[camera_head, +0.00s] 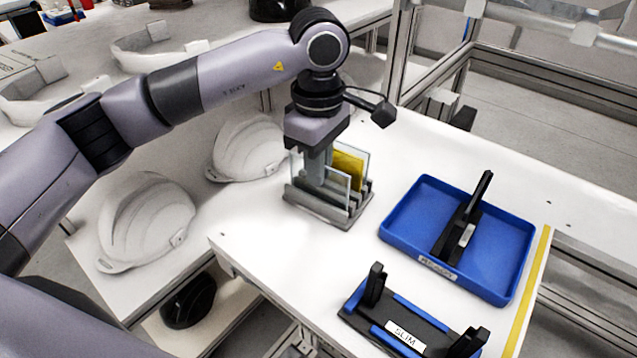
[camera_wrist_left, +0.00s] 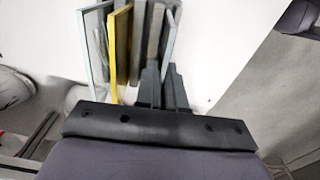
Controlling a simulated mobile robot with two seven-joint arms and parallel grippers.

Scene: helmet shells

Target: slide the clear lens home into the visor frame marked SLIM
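The visor frame marked SLIM (camera_head: 405,333) lies at the front of the white table, black with blue strips and upright end posts. A grey slotted rack (camera_head: 328,212) stands further back and holds upright lenses. A clear lens (camera_head: 337,186) shows at its near side, with a yellow lens (camera_head: 348,168) behind; the yellow lens also shows in the left wrist view (camera_wrist_left: 119,45). My left gripper (camera_head: 318,180) points down at the rack. In the left wrist view its dark fingers (camera_wrist_left: 165,92) are close beside a clear pane's edge (camera_wrist_left: 169,42); whether they grip it is unclear. My right gripper is out of view.
A blue tray (camera_head: 400,192) at the right holds another black frame (camera_head: 462,232) with a tall post. White helmet shells (camera_head: 147,220) stand on a lower surface at the left. The table between rack, tray and SLIM frame is clear. Yellow tape (camera_head: 528,300) lines the right side.

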